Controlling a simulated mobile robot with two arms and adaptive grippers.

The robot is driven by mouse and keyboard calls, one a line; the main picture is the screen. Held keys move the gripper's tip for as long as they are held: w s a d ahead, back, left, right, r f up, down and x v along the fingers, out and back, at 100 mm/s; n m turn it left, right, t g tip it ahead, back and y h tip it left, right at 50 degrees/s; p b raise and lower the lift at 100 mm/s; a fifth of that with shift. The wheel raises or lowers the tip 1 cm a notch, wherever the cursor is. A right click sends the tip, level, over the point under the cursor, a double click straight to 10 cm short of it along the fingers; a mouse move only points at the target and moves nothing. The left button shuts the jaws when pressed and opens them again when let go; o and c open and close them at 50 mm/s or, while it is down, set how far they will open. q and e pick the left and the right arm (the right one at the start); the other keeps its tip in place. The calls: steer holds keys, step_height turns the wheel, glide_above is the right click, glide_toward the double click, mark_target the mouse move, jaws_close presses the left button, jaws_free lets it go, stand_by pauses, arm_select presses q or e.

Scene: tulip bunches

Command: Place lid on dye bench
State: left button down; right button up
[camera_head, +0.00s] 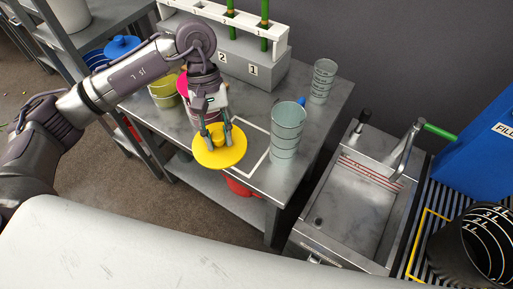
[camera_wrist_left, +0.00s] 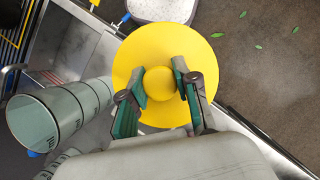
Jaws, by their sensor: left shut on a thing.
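A round yellow lid (camera_head: 232,152) with a knob is held by my left gripper (camera_head: 216,136), whose fingers are shut on the knob. In the left wrist view the lid (camera_wrist_left: 130,70) fills the middle, with the left gripper's fingers (camera_wrist_left: 160,84) on both sides of its knob. The lid is over the front edge of the grey metal bench (camera_head: 318,120); I cannot tell whether it touches the top. A white outlined area (camera_head: 262,160) is on the bench just right of the lid. My right gripper is not in view.
A tall clear measuring cup (camera_head: 287,130) stands right of the outline, with a smaller one (camera_head: 323,80) behind. A white rack (camera_head: 235,22) with green stems is at the back. A sink (camera_head: 355,195) and blue container (camera_head: 485,140) are at right. A red bucket (camera_head: 240,187) is below the bench top.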

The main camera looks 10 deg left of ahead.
arm_select(q)
steer(key=w+n, duration=0.1)
steer(key=n, duration=0.1)
steer(key=w+d+f+n+t+h+b, duration=0.1)
steer(key=n, duration=0.1)
steer(key=w+d+f+n+h, duration=0.1)
steer(key=n, duration=0.2)
steer(key=shift+w+f+t, duration=0.2)
steer(key=shift+w+t, duration=0.1)
steer(key=shift+t, duration=0.1)
steer(key=w+f+n+t+b, duration=0.1)
steer(key=w+f+n+t, duration=0.1)
steer(key=n, duration=0.3)
steer(key=w+f+n+t+y, duration=0.1)
steer(key=w+f+n, duration=0.1)
steer(key=n, duration=0.3)
steer(key=w+f+n+t+b, duration=0.1)
steer(key=w+f+n+t, duration=0.1)
steer(key=n, duration=0.3)
steer(key=shift+w+a+f+t+b, duration=0.25)
steer(key=shift+w+f+t+b, duration=0.1)
steer(key=shift+w+f, duration=0.15)
step_height(320, 180, down, 4)
steer(key=shift+f, duration=0.2)
steer(key=shift+w+f, duration=0.1)
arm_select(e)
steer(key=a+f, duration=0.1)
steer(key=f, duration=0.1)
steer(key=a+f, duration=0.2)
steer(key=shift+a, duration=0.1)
